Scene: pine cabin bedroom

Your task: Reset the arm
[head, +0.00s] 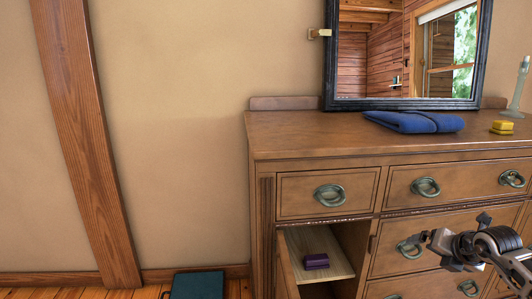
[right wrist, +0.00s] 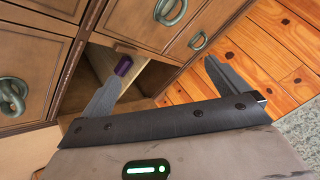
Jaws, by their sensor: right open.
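My right gripper (head: 456,232) is in front of the dresser's right-hand drawers at the lower right of the head view. In the right wrist view its two fingers (right wrist: 163,70) are spread wide with nothing held between them. The rest of the right arm runs off the right edge of the head view. My left gripper and left arm are not in view.
The wooden dresser (head: 262,147) has an open compartment with a small purple box (head: 316,261) on its shelf. Its door (head: 286,270) stands open. A blue folded cloth (head: 414,122) and a yellow item (head: 502,127) lie on top, before a mirror. A dark teal object (head: 198,285) is on the floor.

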